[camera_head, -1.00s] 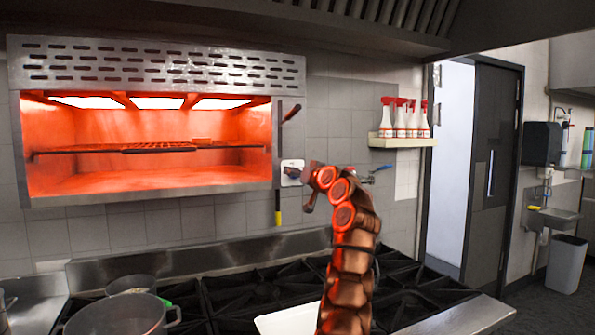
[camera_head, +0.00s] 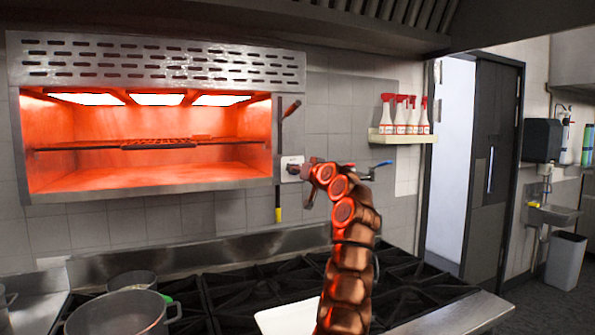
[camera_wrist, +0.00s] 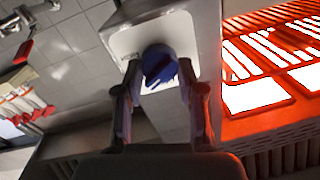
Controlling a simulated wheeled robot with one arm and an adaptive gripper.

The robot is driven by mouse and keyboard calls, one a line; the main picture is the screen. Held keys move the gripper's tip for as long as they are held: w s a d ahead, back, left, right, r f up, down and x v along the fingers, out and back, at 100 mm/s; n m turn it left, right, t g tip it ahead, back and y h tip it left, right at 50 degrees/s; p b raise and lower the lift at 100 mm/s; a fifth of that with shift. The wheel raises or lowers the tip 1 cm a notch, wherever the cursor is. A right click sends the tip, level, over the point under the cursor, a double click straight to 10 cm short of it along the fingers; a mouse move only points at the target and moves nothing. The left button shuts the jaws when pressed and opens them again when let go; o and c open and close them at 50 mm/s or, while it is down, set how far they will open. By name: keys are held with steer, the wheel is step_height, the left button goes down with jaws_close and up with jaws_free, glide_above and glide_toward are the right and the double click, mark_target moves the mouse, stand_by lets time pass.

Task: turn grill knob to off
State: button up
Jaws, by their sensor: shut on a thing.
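The grill (camera_head: 150,160) hangs on the tiled wall at the left in the head view, and its inside glows orange-red. Its knob (camera_wrist: 160,66) is dark blue and sits on a white wall plate (camera_wrist: 128,42) in the wrist view.
Below lies a black stove top (camera_head: 250,297) with a pot (camera_head: 118,314) at the left. A shelf (camera_head: 402,138) with several red-topped spray bottles is right of my arm. A tool with a yellow end (camera_head: 278,214) hangs near the plate.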

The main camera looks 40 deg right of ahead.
steer(key=n+p, duration=0.1)
steer(key=n, duration=0.4)
steer(key=n+g+p, duration=0.1)
steer(key=n, duration=0.5)
steer(key=shift+w+a, duration=0.1)
steer(key=shift+a, duration=0.1)
steer(key=shift+n, duration=0.3)
stand_by(0.3)
steer(key=o, duration=1.1)
steer(key=shift+o, duration=0.2)
